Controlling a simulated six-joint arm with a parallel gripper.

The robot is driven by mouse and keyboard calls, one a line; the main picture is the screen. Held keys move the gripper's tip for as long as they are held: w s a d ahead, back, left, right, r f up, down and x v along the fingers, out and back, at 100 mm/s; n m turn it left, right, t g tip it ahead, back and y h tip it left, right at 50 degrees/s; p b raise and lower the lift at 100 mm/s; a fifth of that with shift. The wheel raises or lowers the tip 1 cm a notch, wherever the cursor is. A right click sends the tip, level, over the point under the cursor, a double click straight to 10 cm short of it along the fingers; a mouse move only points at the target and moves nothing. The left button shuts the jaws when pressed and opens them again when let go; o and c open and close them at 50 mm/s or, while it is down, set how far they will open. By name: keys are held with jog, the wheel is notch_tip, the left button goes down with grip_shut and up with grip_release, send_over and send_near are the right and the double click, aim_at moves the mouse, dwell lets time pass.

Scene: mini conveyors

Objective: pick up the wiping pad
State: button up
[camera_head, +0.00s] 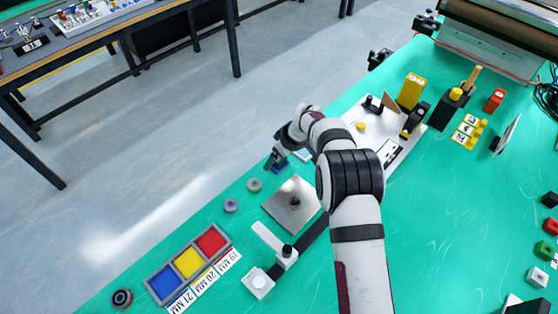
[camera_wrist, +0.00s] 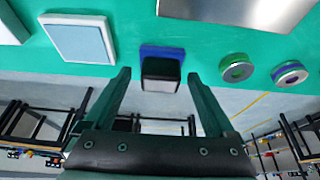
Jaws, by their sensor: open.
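The wiping pad (camera_wrist: 162,51) appears to be the small blue block with a black upper part in the wrist view. It lies on the green table near its edge. A bit of its blue (camera_head: 281,169) shows in the head view below my gripper (camera_head: 274,160), which hides much of it. In the wrist view my gripper (camera_wrist: 158,76) is open, with one dark green finger on each side of the pad's black part. Gaps show between the fingers and the pad, and nothing is held.
Two small rings (camera_wrist: 237,68) (camera_wrist: 289,74) lie to the right in the wrist view. A light-blue square with a white rim (camera_wrist: 80,42) lies to the left. A metal plate (camera_head: 284,211) is close by. A red, yellow and blue tray (camera_head: 171,268) stands further off.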

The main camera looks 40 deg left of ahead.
grip_shut()
dwell(0.4)
jog(key=shift+r, duration=0.1)
jog(key=shift+r, duration=0.3)
jog(key=v, duration=0.4)
jog(key=shift+w+a+r, duration=0.2)
jog(key=shift+w+a, duration=0.05)
jog(key=shift+a, duration=0.05)
jog(key=w+d+r, duration=0.4)
jog(key=d+r, duration=0.2)
jog(key=d, duration=0.4)
jog(key=shift+r, duration=0.1)
